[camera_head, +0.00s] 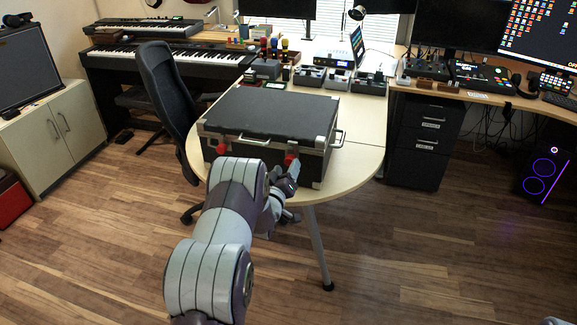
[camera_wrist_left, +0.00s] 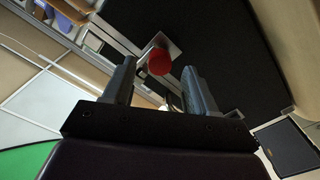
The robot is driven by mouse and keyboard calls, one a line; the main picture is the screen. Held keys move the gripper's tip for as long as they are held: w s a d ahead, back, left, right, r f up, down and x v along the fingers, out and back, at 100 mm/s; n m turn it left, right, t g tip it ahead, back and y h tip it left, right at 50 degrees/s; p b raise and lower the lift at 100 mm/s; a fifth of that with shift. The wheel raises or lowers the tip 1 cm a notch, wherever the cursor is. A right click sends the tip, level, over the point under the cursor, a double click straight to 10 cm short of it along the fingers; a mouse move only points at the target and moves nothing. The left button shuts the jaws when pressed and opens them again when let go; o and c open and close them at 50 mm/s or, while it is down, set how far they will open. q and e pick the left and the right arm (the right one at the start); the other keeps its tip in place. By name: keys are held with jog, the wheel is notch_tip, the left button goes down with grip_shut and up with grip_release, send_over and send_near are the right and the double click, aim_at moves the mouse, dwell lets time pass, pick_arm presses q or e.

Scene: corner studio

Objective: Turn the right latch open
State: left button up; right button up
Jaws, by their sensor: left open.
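A black case (camera_head: 270,115) with metal edges and corners lies shut on the light wooden table. Its front has two red latches: the left latch (camera_head: 221,149) and the right latch (camera_head: 291,159). My left gripper (camera_head: 291,174) is at the case front, at the right latch. In the left wrist view, the right latch (camera_wrist_left: 159,62) shows as a red knob on a metal plate. The two fingers of my left gripper (camera_wrist_left: 157,78) are apart, one on either side of the knob's line. I cannot tell whether they touch it. My right gripper does not show.
A side handle (camera_head: 339,139) sticks out from the case. Several small devices (camera_head: 340,78) stand behind it. An office chair (camera_head: 165,95) is close on the left.

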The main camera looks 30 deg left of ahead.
pick_arm(q)
jog(key=shift+w+a, duration=0.2)
jog(key=shift+w, duration=1.05)
jog(key=shift+a, duration=0.1)
jog(key=c, duration=1.1)
jog(key=shift+o, duration=0.2)
